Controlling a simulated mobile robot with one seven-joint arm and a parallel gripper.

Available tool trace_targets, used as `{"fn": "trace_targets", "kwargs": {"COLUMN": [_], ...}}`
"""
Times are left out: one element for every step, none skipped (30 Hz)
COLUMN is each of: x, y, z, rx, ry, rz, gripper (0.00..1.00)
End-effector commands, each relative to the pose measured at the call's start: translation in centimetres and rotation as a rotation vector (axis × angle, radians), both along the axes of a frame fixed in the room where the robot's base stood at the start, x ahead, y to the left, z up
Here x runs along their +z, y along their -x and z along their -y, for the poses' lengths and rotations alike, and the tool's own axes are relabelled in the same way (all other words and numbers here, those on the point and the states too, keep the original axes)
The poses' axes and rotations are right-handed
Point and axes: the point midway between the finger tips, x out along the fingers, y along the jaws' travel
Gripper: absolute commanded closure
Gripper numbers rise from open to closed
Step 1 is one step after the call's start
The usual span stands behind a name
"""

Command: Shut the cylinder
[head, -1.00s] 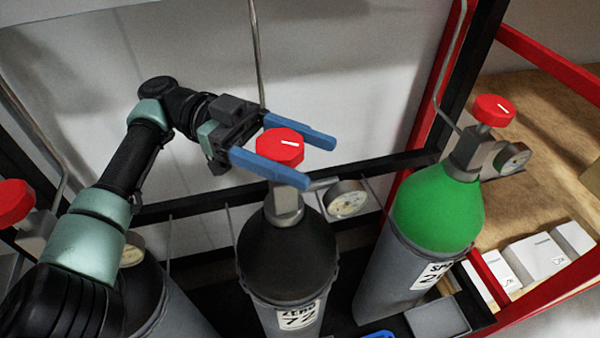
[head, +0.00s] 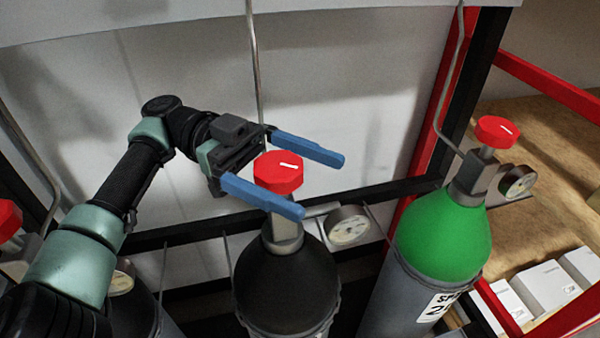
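The middle cylinder (head: 284,285) is black on top, with a red valve knob (head: 279,172) that bears a white mark. A round gauge (head: 348,226) sits at its valve's right. My gripper (head: 321,186) has two blue fingers, spread apart, one behind the knob and one in front. The fingertips reach past the knob to the right. A gap shows behind the knob; whether the front finger touches it I cannot tell.
A green-topped cylinder (head: 440,235) with its own red knob (head: 497,131) stands at the right. Another dark cylinder (head: 136,300) stands at the left, partly behind my arm. A pipe (head: 255,75) rises behind the middle knob. White boxes (head: 545,287) lie at the right.

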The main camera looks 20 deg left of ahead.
Motion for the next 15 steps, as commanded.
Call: {"fn": "trace_targets", "kwargs": {"x": [0.0, 0.0, 0.0, 0.0, 0.0, 0.1, 0.3, 0.5, 1.0, 1.4, 1.9, 2.6, 3.2, 3.9, 4.7], "y": [0.0, 0.0, 0.0, 0.0, 0.0, 0.0, 0.0, 0.0, 0.0, 0.0, 0.0, 0.0, 0.0, 0.0, 0.0], "z": [-0.1, -0.1, -0.1, -0.1, -0.1, -0.1, -0.1, -0.1, -0.1, -0.1, -0.1, -0.1, -0.1, -0.1, -0.1], "rx": [0.002, 0.002, 0.003, 0.003, 0.003, 0.003, 0.003, 0.003, 0.003, 0.003, 0.003, 0.003, 0.003, 0.003, 0.002], "ry": [0.000, 0.000, 0.000, -0.001, -0.001, -0.001, -0.001, -0.001, -0.002, -0.002, -0.003, -0.003, -0.003, -0.002, -0.002], "rz": [-0.001, -0.001, -0.001, -0.001, -0.001, -0.001, -0.001, -0.001, 0.000, 0.001, 0.002, 0.001, 0.002, 0.003, 0.002], "gripper": [0.00, 0.00, 0.00, 0.00, 0.00, 0.00, 0.00, 0.00, 0.00, 0.00, 0.00, 0.00, 0.00, 0.00, 0.00]}}
